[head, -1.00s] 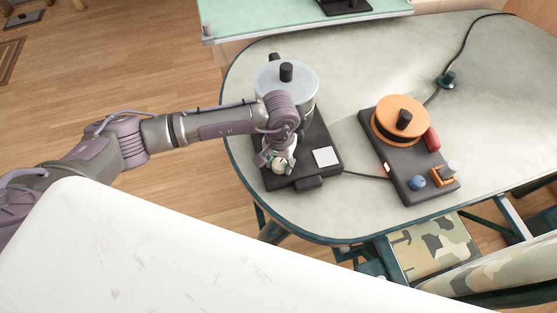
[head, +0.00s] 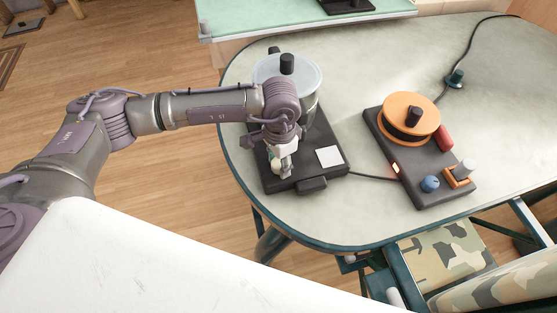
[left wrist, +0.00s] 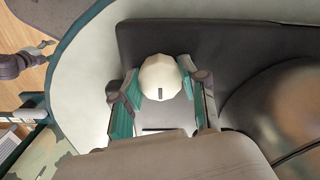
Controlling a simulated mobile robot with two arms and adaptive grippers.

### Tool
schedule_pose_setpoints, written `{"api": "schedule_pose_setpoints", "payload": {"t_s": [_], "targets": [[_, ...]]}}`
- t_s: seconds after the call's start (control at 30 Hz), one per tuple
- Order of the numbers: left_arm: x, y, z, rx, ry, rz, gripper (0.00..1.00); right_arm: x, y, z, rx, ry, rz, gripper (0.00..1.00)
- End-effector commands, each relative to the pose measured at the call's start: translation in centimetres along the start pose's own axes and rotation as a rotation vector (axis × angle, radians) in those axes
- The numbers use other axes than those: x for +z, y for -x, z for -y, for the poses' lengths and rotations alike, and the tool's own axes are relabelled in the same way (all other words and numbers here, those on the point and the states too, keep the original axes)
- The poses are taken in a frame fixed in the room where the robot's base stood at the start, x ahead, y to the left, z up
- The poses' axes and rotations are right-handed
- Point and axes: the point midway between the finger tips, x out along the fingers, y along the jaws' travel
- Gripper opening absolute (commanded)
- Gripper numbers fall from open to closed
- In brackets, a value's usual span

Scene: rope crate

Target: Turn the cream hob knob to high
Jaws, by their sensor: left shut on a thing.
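The cream hob knob (left wrist: 160,77) shows in the left wrist view as a round pale cap with a short dark mark near its lower edge. It sits at the front left of the dark hob (head: 312,186). My left gripper (head: 284,174) is over it in the head view and hides most of it. In the left wrist view, the teal-padded fingers of my left gripper (left wrist: 163,96) stand on either side of the knob, shut on it.
A lidded pot (head: 303,72) stands on the back of the hob, and a white square (head: 329,157) lies on its front right. A second dark unit (head: 421,190) with an orange disc, a blue knob and a glowing light stands to the right. Bare tabletop (head: 250,200) surrounds the hob.

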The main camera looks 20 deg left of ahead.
Motion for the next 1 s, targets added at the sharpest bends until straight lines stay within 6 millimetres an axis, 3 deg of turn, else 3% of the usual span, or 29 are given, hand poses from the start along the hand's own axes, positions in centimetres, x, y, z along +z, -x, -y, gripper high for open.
{"api": "schedule_pose_setpoints", "payload": {"t_s": [0.4, 0.87, 0.9, 1.0], "targets": [[0.0, -0.6, 0.0, 0.0, -0.289, 0.002, 0.0, 0.4, -4.1, 0.1, 0.0, 0.0, 0.0, 0.64], [0.1, -0.3, -0.1, 0.004, -0.327, 0.005, 0.0, 0.3, -4.1, 0.1, 0.0, 0.0, 0.0, 0.64], [0.1, -0.3, -0.1, 0.004, -0.326, 0.005, 0.46, 0.3, -4.1, 0.1, 0.0, 0.0, 0.0, 0.64], [0.1, -0.3, -0.1, 0.004, -0.326, 0.005, 0.58, 0.3, -4.1, 0.1, 0.0, 0.0, 0.0, 0.64]]}}
